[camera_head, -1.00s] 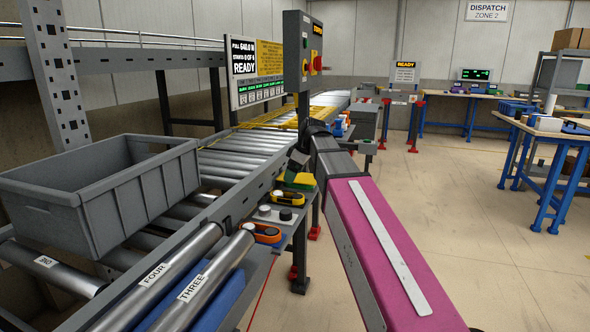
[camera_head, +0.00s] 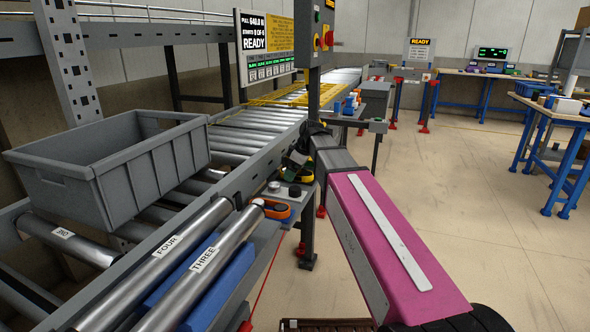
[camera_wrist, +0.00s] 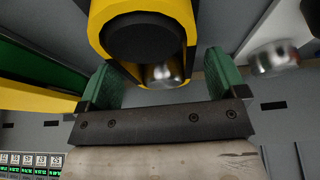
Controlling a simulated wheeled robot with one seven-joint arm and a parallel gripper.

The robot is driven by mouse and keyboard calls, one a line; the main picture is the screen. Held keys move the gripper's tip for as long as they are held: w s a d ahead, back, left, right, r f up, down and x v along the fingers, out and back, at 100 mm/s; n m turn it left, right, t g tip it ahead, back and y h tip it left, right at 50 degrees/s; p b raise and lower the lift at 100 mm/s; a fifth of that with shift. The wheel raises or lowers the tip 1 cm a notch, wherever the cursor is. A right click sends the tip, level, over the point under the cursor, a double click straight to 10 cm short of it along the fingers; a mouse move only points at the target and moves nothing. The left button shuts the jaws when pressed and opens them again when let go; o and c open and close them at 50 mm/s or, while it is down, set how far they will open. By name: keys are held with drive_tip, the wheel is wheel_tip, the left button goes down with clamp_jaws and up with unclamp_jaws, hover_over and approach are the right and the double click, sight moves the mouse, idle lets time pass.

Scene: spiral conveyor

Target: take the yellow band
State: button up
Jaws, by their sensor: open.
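The yellow band (camera_wrist: 190,45) is a rounded yellow loop around a black disc and a shiny metal part, at the top of the wrist view. In the head view it is small and mostly hidden by my gripper (camera_head: 295,162), at the small shelf beside the conveyor. In the wrist view, my gripper (camera_wrist: 163,78) is open, with a green pad on each side. The near rounded end of the band shows between the pads. I cannot tell whether either pad touches it.
A grey crate (camera_head: 150,175) stands on the conveyor to the left. A post with a control box (camera_head: 318,40) rises just behind the shelf. Open floor lies to the right.

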drive_tip(key=c, duration=1.1)
drive_tip(key=shift+r, duration=0.2)
drive_tip(key=shift+r, duration=1.65)
drive_tip(key=shift+r, duration=0.15)
wheel_tip(320, 180, up, 4)
drive_tip(key=shift+f, duration=0.15)
